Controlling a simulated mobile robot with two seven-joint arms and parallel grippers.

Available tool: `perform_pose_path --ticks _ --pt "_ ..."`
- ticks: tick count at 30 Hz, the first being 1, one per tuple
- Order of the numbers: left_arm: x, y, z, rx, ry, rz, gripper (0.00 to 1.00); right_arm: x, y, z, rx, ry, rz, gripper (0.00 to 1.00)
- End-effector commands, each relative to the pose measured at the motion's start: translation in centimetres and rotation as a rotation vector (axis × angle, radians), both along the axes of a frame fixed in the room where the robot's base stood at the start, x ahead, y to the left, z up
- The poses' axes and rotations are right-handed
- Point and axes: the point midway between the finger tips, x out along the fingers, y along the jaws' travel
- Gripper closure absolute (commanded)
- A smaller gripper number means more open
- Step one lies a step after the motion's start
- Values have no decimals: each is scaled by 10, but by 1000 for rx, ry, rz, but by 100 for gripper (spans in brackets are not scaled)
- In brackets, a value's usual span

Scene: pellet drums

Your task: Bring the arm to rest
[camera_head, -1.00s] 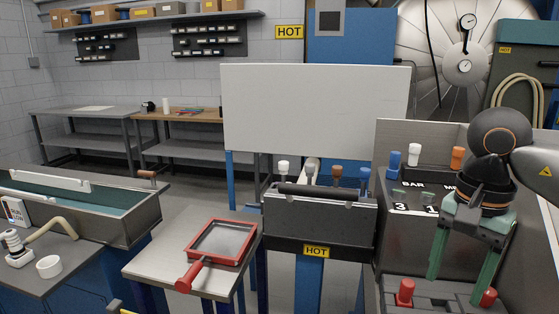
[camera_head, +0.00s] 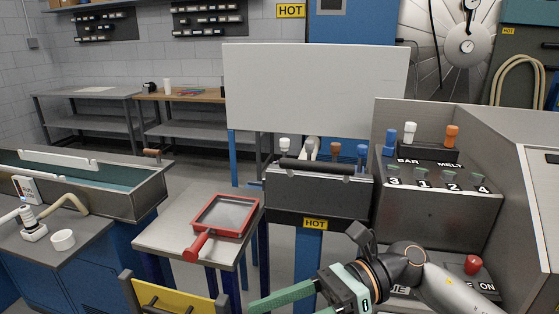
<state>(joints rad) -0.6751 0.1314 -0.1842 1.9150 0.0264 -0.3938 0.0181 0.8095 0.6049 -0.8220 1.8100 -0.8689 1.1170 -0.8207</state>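My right arm comes in from the lower right, and its gripper (camera_head: 285,306) is low in the middle of the picture. One green finger points left. The other is mostly cut off by the bottom edge, but the fingers look spread with nothing between them. The arm passes in front of the lower part of the grey control console (camera_head: 430,205), covering part of its base near the red button (camera_head: 473,265) marked ON. My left gripper is not in view.
A red-framed tray (camera_head: 222,215) lies on a small table (camera_head: 158,237) left of the gripper. A dark box on a blue post carries a HOT sign (camera_head: 315,224). A yellow panel (camera_head: 172,298) with dark posts is at the bottom. A long trough (camera_head: 130,205) stands at the left.

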Motion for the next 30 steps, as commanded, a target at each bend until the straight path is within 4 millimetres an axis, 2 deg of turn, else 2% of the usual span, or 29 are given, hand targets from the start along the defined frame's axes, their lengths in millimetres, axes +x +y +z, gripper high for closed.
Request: perform_pose_path --ticks 3,6,8,11,14,16,20,21,23,24,27,28,30 --pt "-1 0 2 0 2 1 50 11 13 11 187 321 -127 33" --pt "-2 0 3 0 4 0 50 30 11 14 330 606 -238 33" --pt "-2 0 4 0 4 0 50 44 5 10 413 782 -306 33" --pt "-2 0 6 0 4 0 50 69 -11 -10 544 1086 -424 33" --pt "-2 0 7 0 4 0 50 90 -35 -46 672 1396 -545 33" --pt "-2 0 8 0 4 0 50 98 -53 -80 759 1615 -631 33" --pt "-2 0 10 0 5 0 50 94 -92 -160 927 2022 -799 33" --pt "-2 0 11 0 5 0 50 87 -103 -187 980 2146 -855 33" --pt "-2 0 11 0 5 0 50 70 -120 -228 1059 2324 -937 33" --pt "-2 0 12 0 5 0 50 56 -130 -252 1112 2432 -987 33" --pt "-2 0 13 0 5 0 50 15 -149 -306 1232 2665 -1109 33" --pt "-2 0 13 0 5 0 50 3 -154 -319 -1211 -2603 1090 33" --pt "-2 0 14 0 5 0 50 -24 -163 -344 -1162 -2469 1051 33"
